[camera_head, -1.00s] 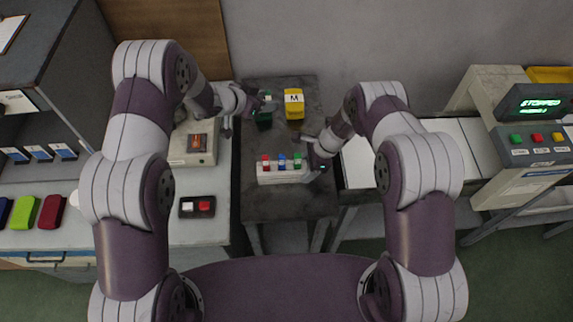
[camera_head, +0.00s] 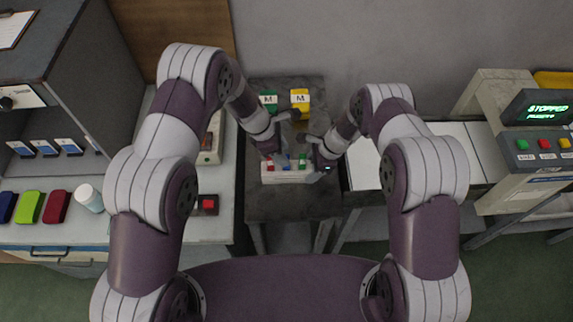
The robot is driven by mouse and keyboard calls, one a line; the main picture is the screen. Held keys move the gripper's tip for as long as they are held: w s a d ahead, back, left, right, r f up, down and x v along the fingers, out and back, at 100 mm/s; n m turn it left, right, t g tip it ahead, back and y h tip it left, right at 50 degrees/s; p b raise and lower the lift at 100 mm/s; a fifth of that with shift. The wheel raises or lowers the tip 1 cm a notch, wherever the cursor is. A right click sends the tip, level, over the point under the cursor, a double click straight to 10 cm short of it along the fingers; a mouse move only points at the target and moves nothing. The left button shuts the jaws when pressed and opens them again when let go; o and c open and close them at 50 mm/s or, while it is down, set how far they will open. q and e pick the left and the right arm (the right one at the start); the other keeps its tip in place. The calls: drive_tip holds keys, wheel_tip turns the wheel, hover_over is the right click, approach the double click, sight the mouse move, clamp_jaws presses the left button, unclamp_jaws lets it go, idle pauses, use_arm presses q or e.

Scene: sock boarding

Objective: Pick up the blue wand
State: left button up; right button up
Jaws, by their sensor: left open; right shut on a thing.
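The blue wand (camera_head: 286,163) stands in a white rack (camera_head: 287,178) on the dark table, between a red wand (camera_head: 269,165) and a green wand (camera_head: 303,163). My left gripper (camera_head: 278,149) is open and just above the rack, partly covering the red and blue wands. Whether its fingers straddle the blue wand cannot be told. My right gripper (camera_head: 317,171) is at the rack's right end and appears shut on it; the fingertips are small and partly hidden.
A green block (camera_head: 268,102) and a yellow block (camera_head: 300,102), both marked M, stand behind the rack. A switch box with a red button (camera_head: 206,204) is on the left bench. A console reading STOPPED (camera_head: 545,109) is at the right. The table front is clear.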

use_arm(q)
drive_tip(key=x, duration=0.6)
drive_tip(key=shift+a+f, duration=0.1)
clamp_jaws()
wheel_tip(320, 180, up, 7)
drive_tip(key=shift+r, duration=0.1)
drive_tip(key=s, duration=1.8)
use_arm(e)
drive_tip(key=o, duration=1.3)
drive_tip(key=shift+c, duration=0.2)
